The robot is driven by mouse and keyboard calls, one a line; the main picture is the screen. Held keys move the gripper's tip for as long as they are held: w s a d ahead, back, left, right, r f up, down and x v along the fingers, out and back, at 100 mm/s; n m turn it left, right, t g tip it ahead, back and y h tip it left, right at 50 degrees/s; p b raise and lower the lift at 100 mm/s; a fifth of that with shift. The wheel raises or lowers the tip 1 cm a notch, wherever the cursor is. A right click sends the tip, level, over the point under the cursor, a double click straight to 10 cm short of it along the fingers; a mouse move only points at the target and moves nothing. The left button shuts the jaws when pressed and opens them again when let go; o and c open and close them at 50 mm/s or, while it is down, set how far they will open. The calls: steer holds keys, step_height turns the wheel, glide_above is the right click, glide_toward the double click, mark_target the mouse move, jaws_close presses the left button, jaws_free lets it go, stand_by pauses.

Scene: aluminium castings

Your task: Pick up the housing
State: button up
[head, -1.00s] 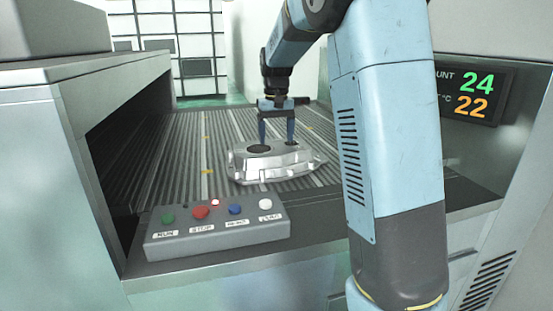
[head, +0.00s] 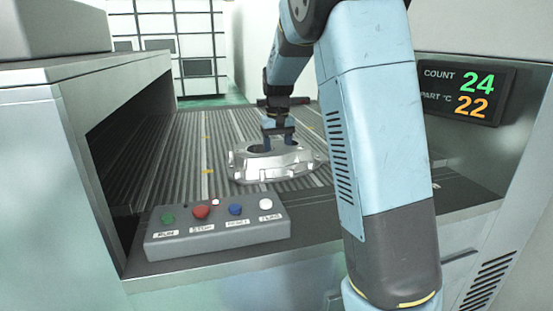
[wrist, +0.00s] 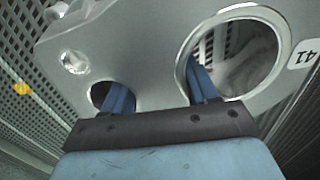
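The housing (head: 278,168) is a silver-grey aluminium casting lying on the ribbed conveyor, behind the button box. In the wrist view, its flat upper face (wrist: 150,55) fills much of the picture, with a small round hole, a large round opening and a label reading "41". My gripper (head: 280,147) points down over the housing. In the wrist view, one blue finger of my gripper (wrist: 162,92) reaches into the small hole and the other into the large opening. The fingers stand apart, with the wall between the holes between them. The fingertips are hidden inside; contact cannot be told.
A machine wall with a display (head: 465,93) reading 24 and 22 is on the right. The conveyor (head: 180,150) is clear left of the housing.

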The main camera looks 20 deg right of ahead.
jaws_close()
stand_by(0.3)
steer(key=shift+r, duration=0.1)
stand_by(0.4)
